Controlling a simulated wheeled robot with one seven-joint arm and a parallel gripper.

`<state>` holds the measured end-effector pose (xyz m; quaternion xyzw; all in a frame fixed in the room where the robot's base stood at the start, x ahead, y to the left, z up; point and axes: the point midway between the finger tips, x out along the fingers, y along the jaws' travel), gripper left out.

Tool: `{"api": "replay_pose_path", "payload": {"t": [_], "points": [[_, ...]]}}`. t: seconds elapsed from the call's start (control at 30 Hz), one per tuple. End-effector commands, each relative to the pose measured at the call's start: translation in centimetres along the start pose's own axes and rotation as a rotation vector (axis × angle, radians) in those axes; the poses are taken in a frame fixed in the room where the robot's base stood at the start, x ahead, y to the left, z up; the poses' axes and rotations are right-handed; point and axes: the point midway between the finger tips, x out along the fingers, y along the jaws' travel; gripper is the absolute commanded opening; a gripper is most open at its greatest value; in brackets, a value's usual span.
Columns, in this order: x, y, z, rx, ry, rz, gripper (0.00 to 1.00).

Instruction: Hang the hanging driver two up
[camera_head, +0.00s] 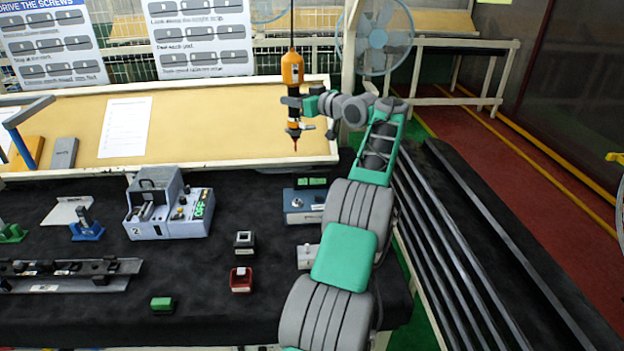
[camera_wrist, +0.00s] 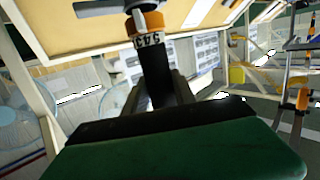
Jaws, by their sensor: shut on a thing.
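The hanging driver (camera_head: 291,68) is orange and black, with a dark cord running up from its top and a thin red-brown bit pointing down. It is upright in the air in front of the tan board, above the black table. My gripper (camera_head: 297,103) comes from the right and is shut on the driver's middle, below its orange upper body. In the wrist view the driver (camera_wrist: 150,22) shows an orange band and a white printed label at the top. The contact itself is partly hidden there by a large green and black part in front.
The black table (camera_head: 200,270) holds a grey machine (camera_head: 165,213), a blue box (camera_head: 304,204), a red-framed block (camera_head: 241,280), a green block (camera_head: 162,304) and a dark rail (camera_head: 70,275). A pale post stands right behind my gripper. A fan (camera_head: 377,40) is farther back.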

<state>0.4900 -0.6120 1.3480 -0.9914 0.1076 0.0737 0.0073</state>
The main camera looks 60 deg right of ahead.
Motion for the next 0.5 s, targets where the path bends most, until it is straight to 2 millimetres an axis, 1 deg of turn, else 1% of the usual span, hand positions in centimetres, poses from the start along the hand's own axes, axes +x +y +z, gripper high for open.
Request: {"api": "replay_pose_path", "payload": {"t": [0.03, 0.27, 0.33, 0.5], "points": [[-0.1, -0.4, 1.1, 0.000, 0.000, 0.000, 0.00], [-1.1, -1.9, 1.3, -0.001, 0.000, 0.000, 0.00], [-1.6, -2.7, 1.7, -0.001, 0.001, 0.000, 0.00], [-3.1, -4.9, 1.9, -0.002, 0.002, 0.000, 0.00]]}}
